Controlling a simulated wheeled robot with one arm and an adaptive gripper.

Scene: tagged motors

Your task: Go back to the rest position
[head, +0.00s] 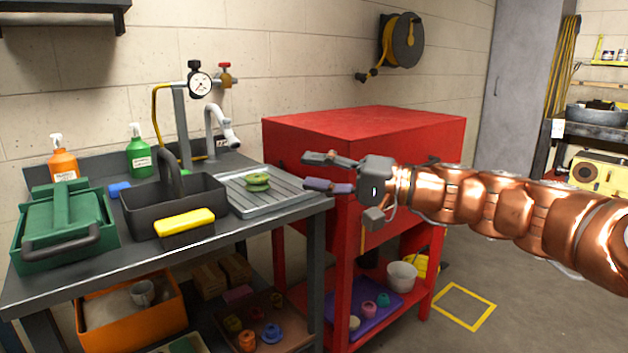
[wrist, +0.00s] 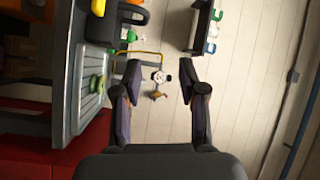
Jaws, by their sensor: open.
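My gripper (head: 330,173) is open and empty at the end of my copper-coloured arm, which reaches in from the right in the head view. It hangs in the air in front of the red cabinet (head: 375,125), to the right of the grey drain tray (head: 270,193). In the wrist view the two fingers of my gripper (wrist: 159,85) are spread wide with nothing between them, and the block wall shows beyond. Green ring-shaped parts (head: 257,182) lie stacked on the drain tray. No motor can be made out.
A faucet (head: 222,128) and gauge (head: 200,84) stand behind. Lower shelves hold bins and small coloured parts. A yellow square (head: 464,306) marks clear floor at right.

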